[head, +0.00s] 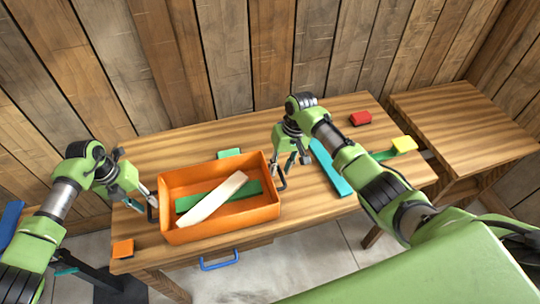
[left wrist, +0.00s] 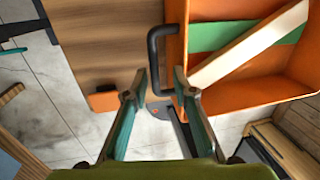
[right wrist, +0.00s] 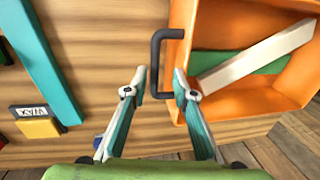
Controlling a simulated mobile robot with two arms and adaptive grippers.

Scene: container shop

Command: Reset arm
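An orange box (head: 222,228) with dark handles on its two ends stands on the wooden table. A green board (head: 250,189) and a pale board (head: 212,199) lie crossed inside it. My left gripper (head: 149,197) is at the box's left end. In the left wrist view its fingers (left wrist: 160,82) are open, with the dark handle (left wrist: 153,55) just ahead between the tips. My right gripper (head: 291,173) is at the box's right end. In the right wrist view its fingers (right wrist: 159,78) are open, with the other handle (right wrist: 155,60) between or just beyond the tips. Neither gripper holds anything.
A teal plank (head: 331,168) lies right of my right gripper. A red block (head: 360,118), a yellow block (head: 404,144), a green block (head: 229,153) and an orange block (head: 123,249) are on the table. A second wooden table (head: 465,125) stands right. A plank wall closes the back.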

